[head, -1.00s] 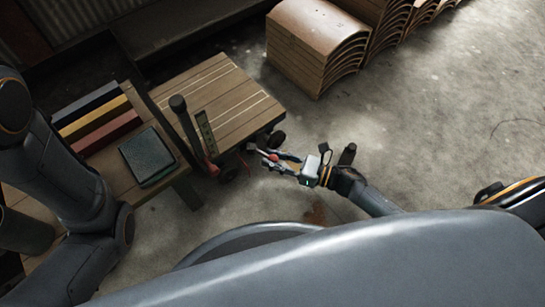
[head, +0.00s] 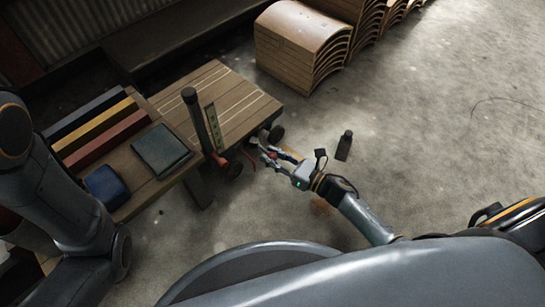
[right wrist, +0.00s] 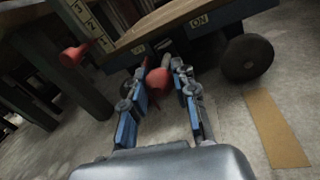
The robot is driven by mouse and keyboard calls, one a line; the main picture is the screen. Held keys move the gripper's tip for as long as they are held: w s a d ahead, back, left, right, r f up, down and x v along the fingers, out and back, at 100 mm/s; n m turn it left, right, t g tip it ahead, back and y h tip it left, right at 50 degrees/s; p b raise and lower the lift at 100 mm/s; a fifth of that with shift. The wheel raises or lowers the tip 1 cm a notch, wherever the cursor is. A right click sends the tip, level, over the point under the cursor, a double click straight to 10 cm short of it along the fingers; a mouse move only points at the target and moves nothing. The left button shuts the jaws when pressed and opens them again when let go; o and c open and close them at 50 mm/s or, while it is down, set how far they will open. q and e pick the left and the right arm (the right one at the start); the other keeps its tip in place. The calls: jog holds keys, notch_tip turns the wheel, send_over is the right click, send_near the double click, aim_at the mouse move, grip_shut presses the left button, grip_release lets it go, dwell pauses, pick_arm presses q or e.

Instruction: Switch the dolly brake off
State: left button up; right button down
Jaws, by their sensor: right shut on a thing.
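The dolly (head: 235,105) has a slatted wooden deck and dark wheels and stands left of my right gripper (head: 264,154). In the right wrist view, an ON label (right wrist: 199,21) is on the dolly's edge (right wrist: 230,12), with a smaller label to its left that is hard to read. The red brake lever knob (right wrist: 157,81) is between the blue-padded fingers of my right gripper (right wrist: 160,72), which is shut on it below the deck edge. My left arm shows at the left of the head view; its gripper is out of view.
A workbench (head: 130,168) beside the dolly holds coloured bars (head: 95,128), a dark flat pad (head: 161,150) and a blue box (head: 105,187). Another red knob (right wrist: 73,55) shows left of the gripper. Curved wooden panels (head: 300,45) are stacked behind.

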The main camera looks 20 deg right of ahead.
jog(key=c, duration=1)
grip_release()
jog(key=v, duration=1.2)
jog(key=shift+d, duration=0.1)
